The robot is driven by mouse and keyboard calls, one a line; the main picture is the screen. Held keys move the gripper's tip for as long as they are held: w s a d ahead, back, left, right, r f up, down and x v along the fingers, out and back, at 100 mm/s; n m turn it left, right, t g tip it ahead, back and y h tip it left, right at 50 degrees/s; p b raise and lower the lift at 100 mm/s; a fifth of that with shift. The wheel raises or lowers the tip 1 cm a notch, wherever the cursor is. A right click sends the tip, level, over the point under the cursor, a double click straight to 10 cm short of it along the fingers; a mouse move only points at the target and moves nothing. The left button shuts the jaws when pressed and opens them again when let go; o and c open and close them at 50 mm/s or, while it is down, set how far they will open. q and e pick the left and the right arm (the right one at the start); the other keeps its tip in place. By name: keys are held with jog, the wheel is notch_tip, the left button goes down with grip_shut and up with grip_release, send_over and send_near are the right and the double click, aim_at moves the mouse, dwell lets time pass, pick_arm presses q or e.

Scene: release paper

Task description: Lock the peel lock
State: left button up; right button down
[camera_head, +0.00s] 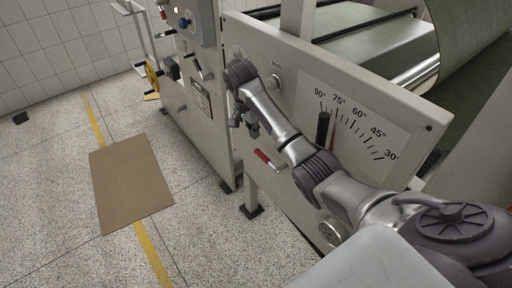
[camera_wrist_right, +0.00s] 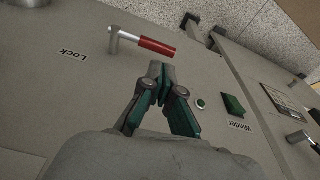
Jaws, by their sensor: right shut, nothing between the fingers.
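The peel lock is a lever with a metal pivot and a red handle (camera_wrist_right: 157,46) on the grey panel, beside a "Lock" label (camera_wrist_right: 74,52) in the right wrist view. In the head view its red handle (camera_head: 264,159) shows low on the panel, below my right gripper. My right gripper (camera_wrist_right: 161,71) is shut and empty. Its fingertips are close to the red handle in the wrist view; I cannot tell if they touch it. In the head view the right gripper (camera_head: 243,122) is partly hidden by my own wrist. My left gripper is not in view.
The machine panel (camera_head: 415,115) carries an angle scale with a black lever (camera_head: 324,127). A control cabinet (camera_head: 200,110) stands to the left. A brown mat (camera_head: 130,185) lies on open floor.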

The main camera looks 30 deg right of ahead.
jog(key=r, duration=0.3)
jog(key=shift+w+r+m, duration=0.35)
jog(key=shift+w+m, duration=0.05)
jog(key=p, duration=0.1)
send_near(261, 153)
jog(key=f, duration=0.2)
jog(key=d+f, duration=0.1)
jog(key=f, duration=0.4)
jog(key=shift+w+d+f, duration=0.15)
jog(key=shift+w, duration=0.1)
